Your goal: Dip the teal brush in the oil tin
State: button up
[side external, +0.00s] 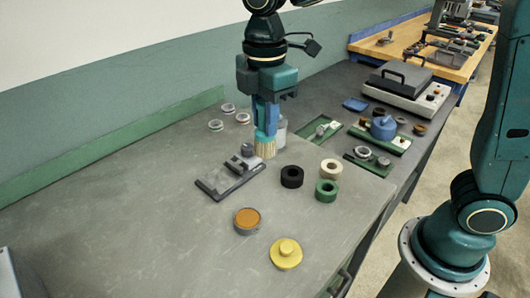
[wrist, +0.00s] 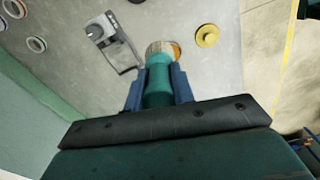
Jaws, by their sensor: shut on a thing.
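My gripper (side external: 266,112) is shut on the teal brush (side external: 265,138), which hangs with its pale bristles pointing down. In the wrist view the brush (wrist: 159,82) sits between the two blue fingers of my gripper (wrist: 159,85). The oil tin (side external: 247,221), a round grey tin with an orange-brown top, stands on the grey bench nearer the camera. In the wrist view only a sliver of the oil tin (wrist: 177,49) shows behind the bristles. The brush is clearly apart from the tin in the side view.
A yellow knobbed disc (side external: 286,254) is near the tin. Black (side external: 292,177), green (side external: 327,190) and cream (side external: 331,169) rings stand to the right. A grey cylinder (side external: 281,132) is behind the brush. The left bench is clear.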

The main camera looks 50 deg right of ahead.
jog(key=a+f, duration=0.6)
jog(key=f, duration=0.1)
jog(key=shift+s+a+f, duration=0.15)
jog(key=shift+s+a, duration=0.05)
jog(key=shift+s, duration=0.1)
jog(key=shift+f, duration=0.15)
jog(key=shift+f, duration=2.85)
jog(key=shift+f, duration=0.65)
dwell(0.3)
notch_tip(320, 180, up, 7)
dwell(1.3)
jog(key=shift+r, duration=0.1)
jog(key=shift+w+d, duration=0.1)
jog(key=shift+d, duration=0.05)
dwell(0.3)
